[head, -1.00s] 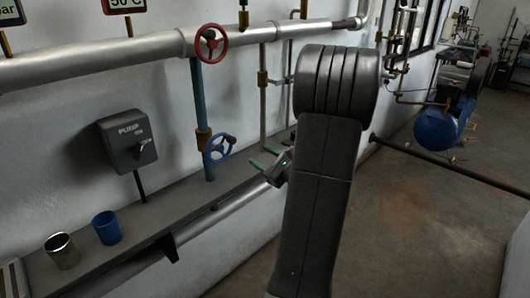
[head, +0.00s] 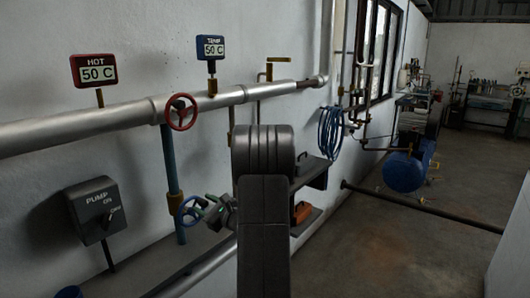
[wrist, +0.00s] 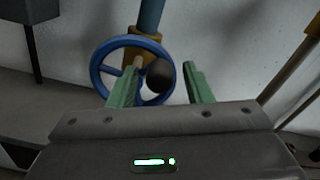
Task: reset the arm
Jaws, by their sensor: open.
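My gripper (head: 200,211) is at the blue valve wheel (head: 181,222) in the head view, beside the wheel's right side. In the wrist view its two green fingers (wrist: 161,78) are apart, with nothing gripped between them. The blue wheel (wrist: 98,66) lies just beyond the fingers, and a dark round knob (wrist: 160,74) shows between them. I cannot tell whether a finger touches the wheel. My arm covers the middle of the head view.
A red valve wheel (head: 181,113) sits on the pipe above. The pump switch box (head: 97,209) is at left. A blue tank (head: 403,171) and a low dark pipe (head: 400,201) are at right, over open floor.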

